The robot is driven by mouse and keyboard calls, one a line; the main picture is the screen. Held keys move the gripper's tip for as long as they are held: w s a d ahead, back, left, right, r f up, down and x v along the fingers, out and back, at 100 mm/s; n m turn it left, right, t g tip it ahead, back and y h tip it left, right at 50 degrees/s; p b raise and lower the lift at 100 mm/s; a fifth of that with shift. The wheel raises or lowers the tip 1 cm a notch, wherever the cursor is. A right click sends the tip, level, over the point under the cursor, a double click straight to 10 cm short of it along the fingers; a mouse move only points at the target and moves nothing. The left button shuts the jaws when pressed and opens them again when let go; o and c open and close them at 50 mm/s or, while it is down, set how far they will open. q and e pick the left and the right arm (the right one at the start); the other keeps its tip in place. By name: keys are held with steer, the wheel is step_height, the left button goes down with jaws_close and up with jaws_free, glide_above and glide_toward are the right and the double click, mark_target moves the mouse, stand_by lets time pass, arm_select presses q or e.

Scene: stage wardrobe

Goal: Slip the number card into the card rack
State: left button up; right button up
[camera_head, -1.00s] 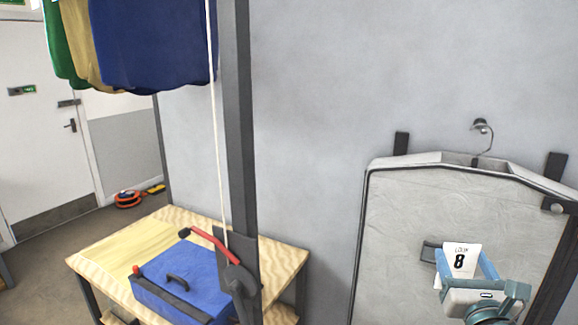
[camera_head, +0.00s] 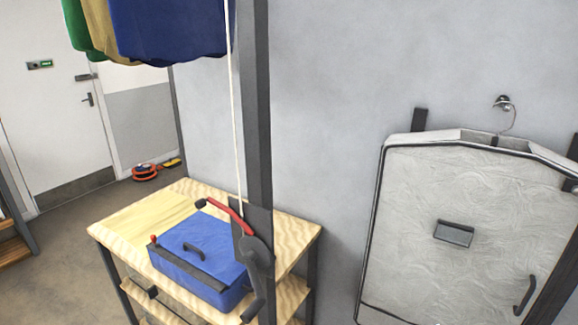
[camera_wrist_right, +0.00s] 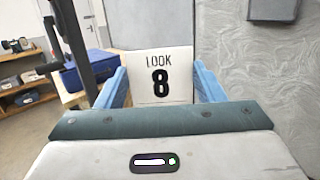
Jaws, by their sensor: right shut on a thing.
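The number card (camera_wrist_right: 160,76) is white and reads "LOOK 8" in black. It stands upright between the two blue fingers of my right gripper (camera_wrist_right: 160,85), which is shut on it in the right wrist view. A small dark card rack (camera_head: 454,233) is fixed on the front of the grey garment bag (camera_head: 420,200). The rack also shows at the top right of the right wrist view (camera_wrist_right: 272,10), apart from the card, up and to its right. My right gripper is outside the head view. My left gripper is not in view.
The garment bag hangs from a hook (camera_head: 503,103) on the grey wall. Left of it stand a dark post (camera_head: 256,100) with a red-handled crank (camera_head: 228,214) and a wooden table (camera_head: 140,215) bearing a blue case (camera_head: 200,262). The wall between post and bag is bare.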

steer(key=a+f+m+h+b, duration=0.3)
steer(key=a+h, duration=0.2)
steer(key=a, duration=0.2)
steer(key=shift+f+t+h+b, duration=0.35)
steer(key=shift+t+h+b, duration=0.05)
stand_by(0.5)
steer(key=shift+a, duration=0.1)
